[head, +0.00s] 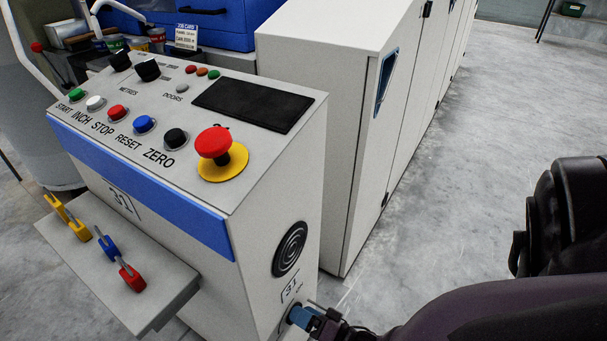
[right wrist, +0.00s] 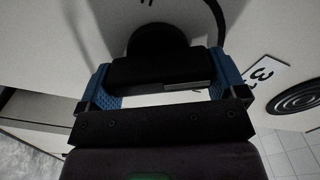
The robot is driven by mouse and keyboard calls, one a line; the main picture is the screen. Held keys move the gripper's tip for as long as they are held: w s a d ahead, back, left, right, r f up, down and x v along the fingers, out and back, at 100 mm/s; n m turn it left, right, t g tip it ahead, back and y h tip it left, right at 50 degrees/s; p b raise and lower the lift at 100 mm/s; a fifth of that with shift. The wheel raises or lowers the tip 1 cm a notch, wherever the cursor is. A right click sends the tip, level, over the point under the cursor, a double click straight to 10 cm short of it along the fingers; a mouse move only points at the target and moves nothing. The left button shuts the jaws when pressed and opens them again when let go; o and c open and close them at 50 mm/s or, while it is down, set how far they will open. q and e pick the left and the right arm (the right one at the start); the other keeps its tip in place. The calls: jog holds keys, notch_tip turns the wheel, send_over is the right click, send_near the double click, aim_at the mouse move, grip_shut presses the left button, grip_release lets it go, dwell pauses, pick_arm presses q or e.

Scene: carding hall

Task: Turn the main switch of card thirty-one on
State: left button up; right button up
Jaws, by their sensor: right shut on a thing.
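The console of card thirty-one (head: 150,205) stands at the left of the head view, with 31 on its front and side. The main switch (right wrist: 160,42) is a black round knob with a wide handle bar, low on the console's side. It shows in the right wrist view; in the head view my gripper hides it. My right gripper (head: 305,317) is at the lower right side of the console. Its blue fingertips (right wrist: 162,78) are shut on the ends of the bar. I cannot read the switch's position marks. My left gripper is not in view.
A red emergency button (head: 213,143) on a yellow base and several coloured buttons sit on the console's top. A shelf (head: 160,295) with several coloured padlocks juts from its front. A tall cabinet (head: 330,40) stands behind. The grey floor (head: 455,190) at right is clear.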

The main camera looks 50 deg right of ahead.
jog(key=m, duration=0.2)
jog(key=m+b, duration=0.1)
jog(key=m, duration=0.1)
jog(key=shift+s+f, duration=0.1)
jog(key=shift+f, duration=0.15)
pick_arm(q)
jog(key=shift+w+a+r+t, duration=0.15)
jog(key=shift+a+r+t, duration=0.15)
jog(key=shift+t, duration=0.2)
pick_arm(e)
jog(key=shift+m, duration=0.9)
pick_arm(q)
jog(key=shift+b, duration=0.3)
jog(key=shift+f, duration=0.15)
pick_arm(e)
jog(key=o, duration=0.6)
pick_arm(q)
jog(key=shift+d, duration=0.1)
pick_arm(e)
jog(key=shift+s+d, duration=0.1)
jog(key=shift+s, duration=0.15)
pick_arm(q)
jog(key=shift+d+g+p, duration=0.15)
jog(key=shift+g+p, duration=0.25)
jog(key=shift+p, duration=0.4)
pick_arm(e)
jog(key=s, duration=1)
jog(key=shift+s+d, duration=0.15)
jog(key=shift+d, duration=0.2)
